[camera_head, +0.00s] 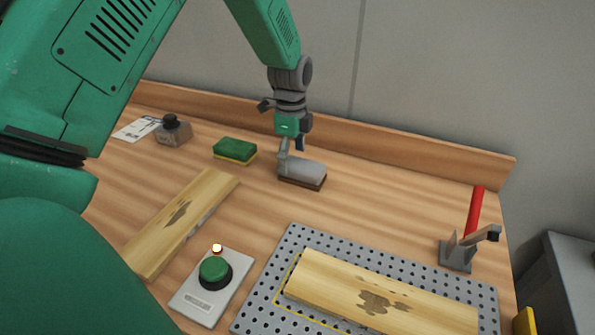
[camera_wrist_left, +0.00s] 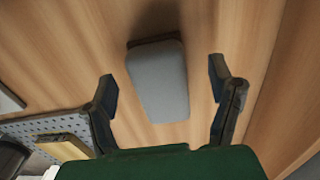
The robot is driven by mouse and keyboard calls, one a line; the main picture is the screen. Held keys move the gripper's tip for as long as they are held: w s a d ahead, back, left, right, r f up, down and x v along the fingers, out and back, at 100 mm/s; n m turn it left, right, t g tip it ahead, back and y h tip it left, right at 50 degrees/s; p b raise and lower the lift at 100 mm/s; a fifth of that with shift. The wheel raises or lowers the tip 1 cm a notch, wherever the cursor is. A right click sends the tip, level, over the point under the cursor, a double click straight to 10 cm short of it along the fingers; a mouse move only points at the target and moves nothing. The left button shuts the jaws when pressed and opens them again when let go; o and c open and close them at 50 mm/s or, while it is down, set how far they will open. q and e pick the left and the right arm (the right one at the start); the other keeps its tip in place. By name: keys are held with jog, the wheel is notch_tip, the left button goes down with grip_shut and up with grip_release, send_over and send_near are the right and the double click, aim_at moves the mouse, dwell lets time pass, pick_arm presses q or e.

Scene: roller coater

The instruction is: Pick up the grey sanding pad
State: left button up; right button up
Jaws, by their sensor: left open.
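The grey sanding pad (camera_head: 303,172) lies on the wooden table near the back, with a grey top and a dark brown base. In the left wrist view the pad (camera_wrist_left: 158,80) lies between the two spread fingers, with gaps at both sides. My left gripper (camera_head: 291,155) is above and at the left end of the pad in the head view. It is open and empty, and its fingers (camera_wrist_left: 164,88) show apart in the wrist view. One finger partly overlaps the pad in the head view. My right gripper is not in view.
A green and yellow sponge (camera_head: 235,150) lies left of the pad. A board (camera_head: 183,220), a green button box (camera_head: 213,285), a perforated plate (camera_head: 310,240) bearing another board (camera_head: 380,295), and a red-handled clamp (camera_head: 459,250) stand nearer. A wooden ledge (camera_head: 400,151) runs behind.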

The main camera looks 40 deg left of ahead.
aim_at(302, 165)
pick_arm(q)
jog(key=d+f, duration=0.1)
jog(key=d, duration=0.1)
jog(key=shift+w+d+f, duration=0.2)
jog(key=shift+d+f, duration=0.1)
jog(key=shift+f, duration=0.1)
jog(key=shift+d+r, duration=0.15)
jog(key=shift+d, duration=0.15)
jog(key=shift+s+a+f, duration=0.1)
jog(key=shift+a+f, duration=0.1)
jog(key=shift+a, duration=0.45)
jog(key=c, duration=1.1)
jog(key=shift+s+a+f, duration=0.1)
jog(key=shift+a, duration=0.3)
jog(key=c, duration=0.3)
jog(key=shift+d, duration=0.15)
jog(key=shift+c, duration=0.2)
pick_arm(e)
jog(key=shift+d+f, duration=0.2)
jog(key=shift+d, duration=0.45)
pick_arm(q)
jog(key=shift+d+r, duration=0.15)
jog(key=shift+r, duration=0.1)
notch_tip(302, 165, up, 9)
jog(key=shift+f, duration=0.1)
jog(key=shift+w+r, duration=0.2)
jog(key=shift+r, duration=0.2)
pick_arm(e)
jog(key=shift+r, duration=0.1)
